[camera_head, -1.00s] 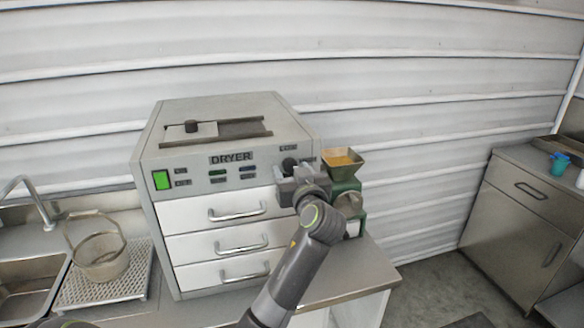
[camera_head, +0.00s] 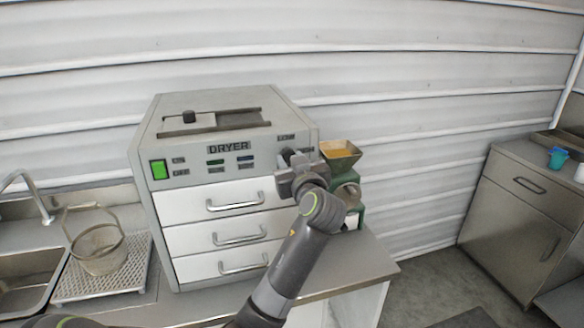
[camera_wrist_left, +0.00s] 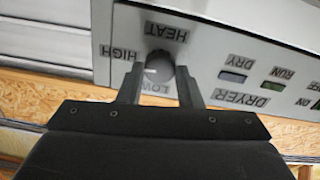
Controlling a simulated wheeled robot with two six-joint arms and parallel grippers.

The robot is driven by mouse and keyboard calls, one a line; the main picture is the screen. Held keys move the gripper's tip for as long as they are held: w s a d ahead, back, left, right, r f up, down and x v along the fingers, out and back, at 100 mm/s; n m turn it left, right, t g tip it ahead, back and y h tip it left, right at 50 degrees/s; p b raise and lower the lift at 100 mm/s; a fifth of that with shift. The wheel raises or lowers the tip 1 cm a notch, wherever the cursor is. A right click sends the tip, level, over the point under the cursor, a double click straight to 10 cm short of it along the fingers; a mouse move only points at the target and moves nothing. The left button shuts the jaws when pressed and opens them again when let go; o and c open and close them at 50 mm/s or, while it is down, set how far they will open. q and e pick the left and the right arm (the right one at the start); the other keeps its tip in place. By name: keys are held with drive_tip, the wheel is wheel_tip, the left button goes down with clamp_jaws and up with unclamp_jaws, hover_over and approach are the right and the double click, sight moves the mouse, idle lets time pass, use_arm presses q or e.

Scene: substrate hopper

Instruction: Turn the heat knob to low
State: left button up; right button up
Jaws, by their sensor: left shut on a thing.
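The grey dryer (camera_head: 145,140) stands on the counter, with its heat knob (camera_head: 287,153) at the right end of the front panel, mostly hidden behind my left gripper (camera_head: 291,165). In the left wrist view the picture is upside down: the dark round heat knob (camera_wrist_left: 160,62) sits between the two fingers of my left gripper (camera_wrist_left: 158,75), which is shut on it. The labels HEAT (camera_wrist_left: 167,32), HIGH (camera_wrist_left: 125,53) and LOW (camera_wrist_left: 155,88) surround the knob. A pale mark shows on the knob, but its exact pointing is hard to tell. My right gripper is not in view.
A green mill with a yellow-filled hopper (camera_head: 341,150) stands close to the right of my left gripper. Three drawers with bar handles (camera_head: 235,202) are below the panel. A basket (camera_head: 98,250) and sink are at left; a steel cabinet (camera_head: 520,210) is at right.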

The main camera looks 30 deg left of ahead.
use_arm(q)
drive_tip(key=n+b, duration=1.5)
drive_tip(key=shift+n+b, duration=0.3)
drive_tip(key=shift+b, duration=0.05)
drive_tip(key=shift+r+n, duration=0.15)
drive_tip(key=shift+n, duration=0.35)
drive_tip(key=shift+r+b, duration=0.1)
drive_tip(key=shift+b, duration=0.2)
drive_tip(key=o, duration=0.7)
drive_tip(key=shift+o, duration=1.4)
drive_tip(key=shift+w+f, duration=0.15)
drive_tip(key=shift+f, duration=0.05)
